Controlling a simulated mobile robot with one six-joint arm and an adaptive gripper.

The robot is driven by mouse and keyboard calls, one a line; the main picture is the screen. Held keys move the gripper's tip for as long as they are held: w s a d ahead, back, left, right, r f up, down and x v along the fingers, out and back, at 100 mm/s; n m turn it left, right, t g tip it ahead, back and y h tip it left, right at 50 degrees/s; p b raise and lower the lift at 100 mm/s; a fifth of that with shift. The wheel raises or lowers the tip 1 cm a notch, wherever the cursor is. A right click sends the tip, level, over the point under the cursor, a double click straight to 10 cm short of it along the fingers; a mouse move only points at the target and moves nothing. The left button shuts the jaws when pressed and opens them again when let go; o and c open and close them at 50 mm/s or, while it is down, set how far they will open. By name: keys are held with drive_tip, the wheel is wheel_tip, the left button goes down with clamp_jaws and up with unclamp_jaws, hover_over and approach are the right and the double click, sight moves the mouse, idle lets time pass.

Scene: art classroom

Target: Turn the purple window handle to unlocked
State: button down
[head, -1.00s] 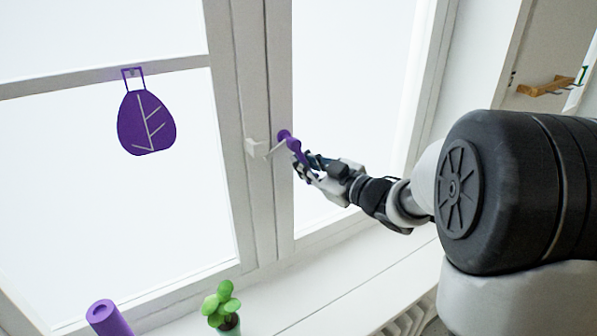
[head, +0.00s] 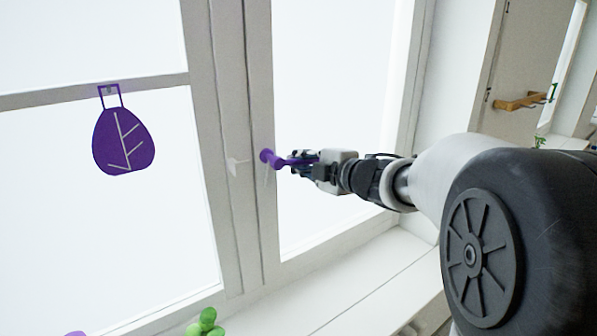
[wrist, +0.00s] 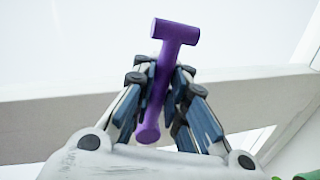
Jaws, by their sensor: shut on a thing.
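The purple window handle (head: 269,158) sits on the right-hand window sash's frame. Its lever now points to the right, roughly level, towards my gripper (head: 302,164). In the wrist view the handle (wrist: 174,35) has a T-shaped end at the top, and its grip runs down between the fingers. My gripper (wrist: 166,95) is shut around the lever, with a dark finger on each side. In the head view the fingers cover the lever's outer end.
A white handle (head: 236,165) is on the neighbouring frame, just left of the purple one. A purple leaf ornament (head: 124,141) hangs on the left pane. A green plant (head: 206,324) stands low on the sill. A wooden rack (head: 521,102) is at the far right.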

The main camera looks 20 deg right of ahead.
drive_tip(key=shift+d+r+n+h+b, duration=0.1)
drive_tip(key=shift+r+n+h+b, duration=0.25)
drive_tip(key=shift+r+n, duration=0.6)
drive_tip(key=c, duration=1.6)
unclamp_jaws()
drive_tip(key=shift+c, duration=0.2)
drive_tip(key=shift+o, duration=0.2)
drive_tip(key=shift+f, duration=0.1)
drive_tip(key=v, duration=1.2)
drive_tip(key=shift+d+f, duration=0.15)
